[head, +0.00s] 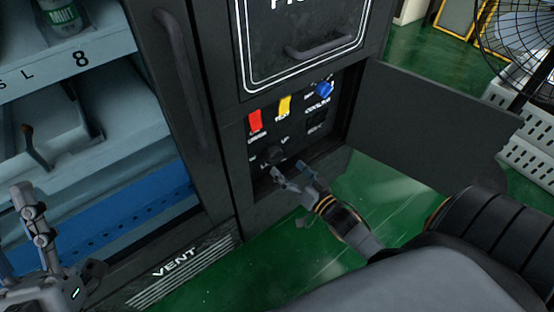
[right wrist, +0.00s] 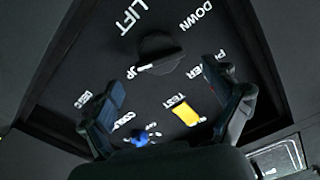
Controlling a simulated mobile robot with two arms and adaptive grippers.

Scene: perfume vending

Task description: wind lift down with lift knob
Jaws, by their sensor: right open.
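The lift knob (head: 272,155) is a round black knob on the dark control panel, low in the machine's recess. In the right wrist view the lift knob (right wrist: 158,56) sits below the word LIFT, its white mark towards UP; DOWN is printed on the other side. My right gripper (head: 284,173) is in front of the panel's lower part, close to the knob. In the right wrist view its fingers (right wrist: 163,76) are spread, with nothing between them and the knob ahead. My left gripper (head: 22,225) is at the lower left, fingers apart and empty.
The panel has a red switch (head: 255,121), a yellow switch (head: 284,105) and a blue knob (head: 324,89). The open panel door (head: 430,125) stands to the right. A handled cabinet door (head: 180,70) and blue shelving (head: 110,205) are left. Green floor (head: 375,180) shows below.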

